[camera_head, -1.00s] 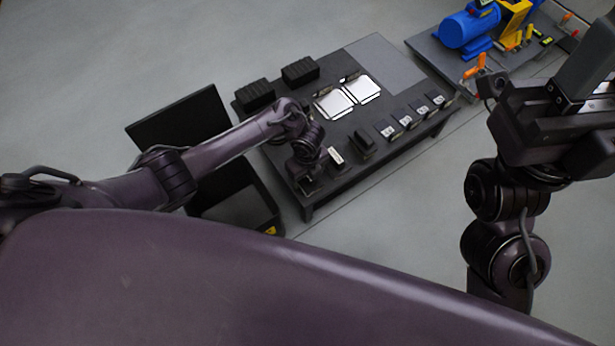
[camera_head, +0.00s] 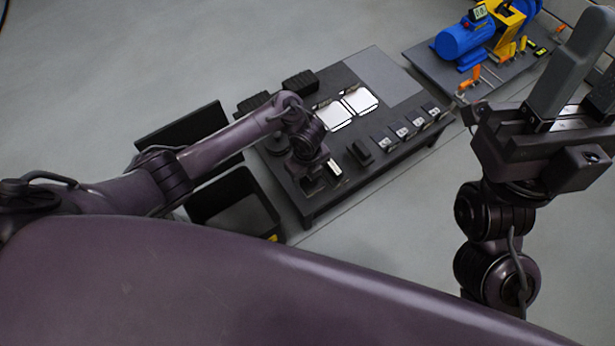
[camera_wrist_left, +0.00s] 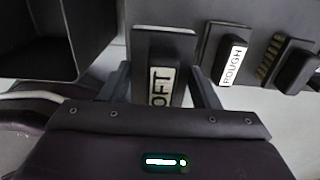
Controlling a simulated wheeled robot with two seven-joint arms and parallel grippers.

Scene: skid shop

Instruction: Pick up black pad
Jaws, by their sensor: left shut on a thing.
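My left gripper (camera_wrist_left: 163,92) is shut on a black pad (camera_wrist_left: 163,46) with a white label; the letters "OFT" show between the fingers. The pad is at the table's near left end in the left wrist view; I cannot tell whether it touches the table. In the head view the left gripper (camera_head: 314,188) hides most of the pad. A second black pad (camera_wrist_left: 217,52), labelled "ROUGH", lies just to its right; its label also shows in the head view (camera_head: 334,168). My right gripper (camera_head: 578,100) is at the right, away from the table, its fingers apart and empty.
The dark table (camera_head: 312,208) also bears two white plates (camera_head: 345,107), black blocks (camera_head: 300,82), a brush (camera_wrist_left: 292,66) and several small labelled items. A black open bin (camera_head: 232,205) stands left of it. A blue motor (camera_head: 463,42) stands on another bench at top right.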

